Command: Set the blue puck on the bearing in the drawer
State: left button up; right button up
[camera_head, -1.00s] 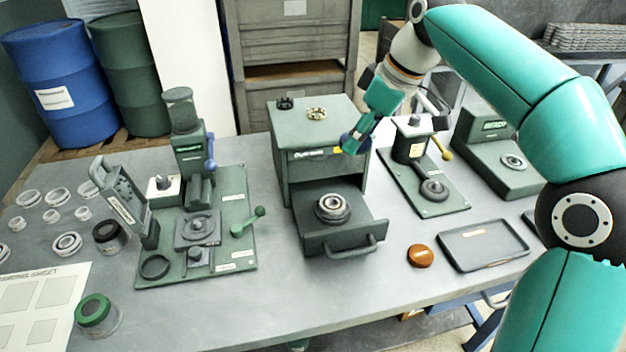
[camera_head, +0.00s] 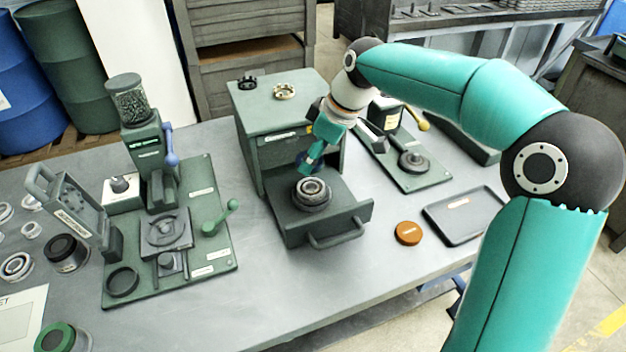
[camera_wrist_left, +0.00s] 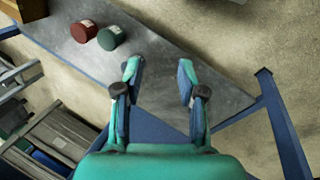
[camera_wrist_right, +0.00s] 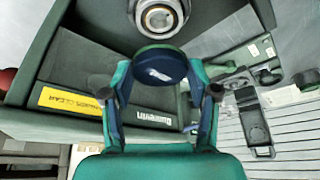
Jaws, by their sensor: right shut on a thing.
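The drawer (camera_head: 357,212) of the green machine is pulled open, and the metallic ring-shaped bearing (camera_head: 313,189) sits inside it. My right gripper (camera_head: 309,163) is shut on the blue puck (camera_wrist_right: 159,67), just behind and above the bearing in the head view. In the right wrist view the puck lies between the fingertips (camera_wrist_right: 160,78), apart from the bearing (camera_wrist_right: 159,17) in the picture; the exact gap in height cannot be told. My left gripper (camera_wrist_left: 160,74) is open and empty, seen only in its wrist view.
An orange disc (camera_head: 408,233) and a dark tray (camera_head: 462,216) lie right of the drawer. A press on a green base (camera_head: 215,225) stands left. The machine top (camera_head: 262,103) carries two small rings. In the left wrist view, red (camera_wrist_left: 84,31) and green (camera_wrist_left: 111,38) jars stand on the table.

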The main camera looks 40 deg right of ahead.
jog(key=shift+f, duration=3.1)
jog(key=o, duration=1.2)
jog(key=v, duration=1.2)
